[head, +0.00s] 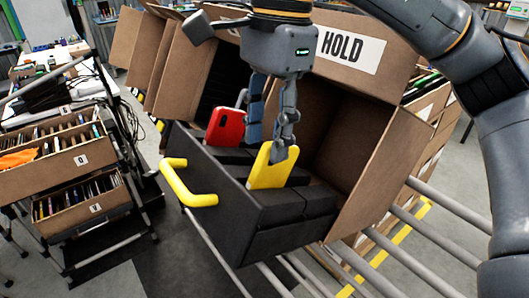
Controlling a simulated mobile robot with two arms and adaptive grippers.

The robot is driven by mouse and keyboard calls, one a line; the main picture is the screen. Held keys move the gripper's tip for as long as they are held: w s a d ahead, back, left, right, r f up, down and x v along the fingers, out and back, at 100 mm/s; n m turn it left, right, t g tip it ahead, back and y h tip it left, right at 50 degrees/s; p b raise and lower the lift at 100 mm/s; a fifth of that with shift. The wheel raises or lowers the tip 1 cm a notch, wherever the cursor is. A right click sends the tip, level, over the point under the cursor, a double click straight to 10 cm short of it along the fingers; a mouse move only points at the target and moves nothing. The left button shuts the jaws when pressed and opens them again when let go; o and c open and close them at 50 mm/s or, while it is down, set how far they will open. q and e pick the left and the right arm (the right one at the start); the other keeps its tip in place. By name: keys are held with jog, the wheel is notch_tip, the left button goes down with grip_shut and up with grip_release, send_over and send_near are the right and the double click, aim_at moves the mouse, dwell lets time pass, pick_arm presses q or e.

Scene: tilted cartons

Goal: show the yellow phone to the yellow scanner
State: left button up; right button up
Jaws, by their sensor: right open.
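The yellow phone (272,170) stands tilted in a slot of a black padded tray (284,236) that sticks out of an open carton. My right gripper (266,142) is over the tray, pointing down, with its fingers apart. One finger overlaps the phone's upper right edge in the picture; I cannot tell whether it touches. The other finger is left of the phone's top, in front of or beside a blue-grey shape. The phone's lower end is hidden in the slot. I cannot make out a yellow scanner. My left gripper is not in view.
A red phone (225,127) stands in the same tray, left of the yellow one. A yellow handle (186,181) juts from the tray's left side. The tilted carton marked HOLD (388,82) rises behind. Grey rails (420,235) run at lower right. Filled boxes (62,160) stand at left.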

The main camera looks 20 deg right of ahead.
notch_tip(320, 180, down, 2)
jog(key=shift+s+a+f, duration=0.1)
jog(key=shift+s, duration=0.05)
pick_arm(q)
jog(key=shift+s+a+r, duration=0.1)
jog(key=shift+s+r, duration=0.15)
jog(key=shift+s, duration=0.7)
pick_arm(e)
jog(key=shift+a+f, duration=0.15)
jog(key=shift+f, duration=0.5)
grip_shut()
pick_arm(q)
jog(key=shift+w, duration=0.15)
pick_arm(e)
jog(key=c, duration=0.8)
grip_release()
grip_shut()
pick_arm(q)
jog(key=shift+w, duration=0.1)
pick_arm(e)
jog(key=shift+r, duration=0.1)
